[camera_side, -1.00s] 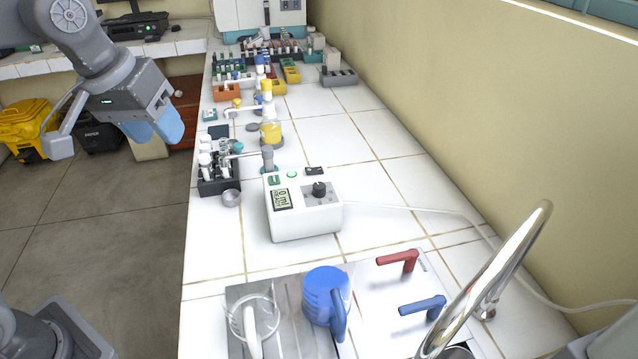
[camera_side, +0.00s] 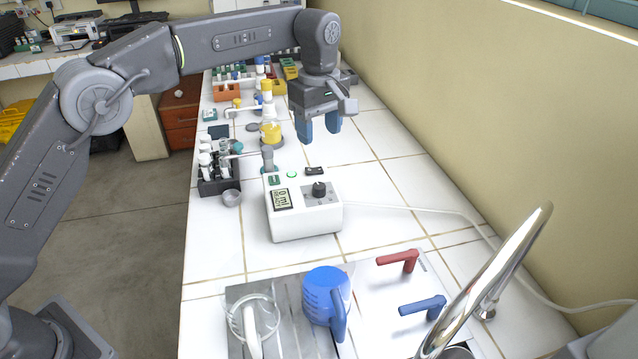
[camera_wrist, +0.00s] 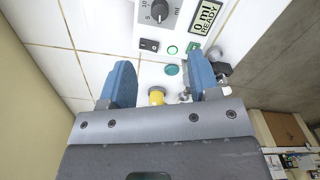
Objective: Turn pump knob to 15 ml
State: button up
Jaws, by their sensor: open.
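The pump (camera_side: 303,215) is a white box on the tiled bench. Its black knob (camera_side: 319,189) sits on the top face, and it also shows at the top of the wrist view (camera_wrist: 159,11). The display (camera_side: 281,199) reads 0 ml and READY, clearer in the wrist view (camera_wrist: 206,17). My gripper (camera_side: 319,136) is open and empty, with blue fingers pointing down. It hangs above the bench, behind and above the knob, apart from the pump. In the wrist view the open fingers (camera_wrist: 161,86) are below the knob in the picture.
A black switch (camera_side: 314,171) and a green light (camera_side: 292,174) are on the pump top. A tube rack (camera_side: 218,184) and a bottle of yellow liquid (camera_side: 271,132) stand left of my gripper. A blue jug (camera_side: 326,296), lever taps (camera_side: 400,260) and a metal faucet (camera_side: 500,275) are in front.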

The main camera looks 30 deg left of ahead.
aim_at(319, 185)
notch_tip(319, 185, down, 14)
jog(key=shift+r, duration=0.2)
jog(key=shift+c, duration=0.4)
jog(key=c, duration=0.8)
jog(key=shift+c, duration=0.2)
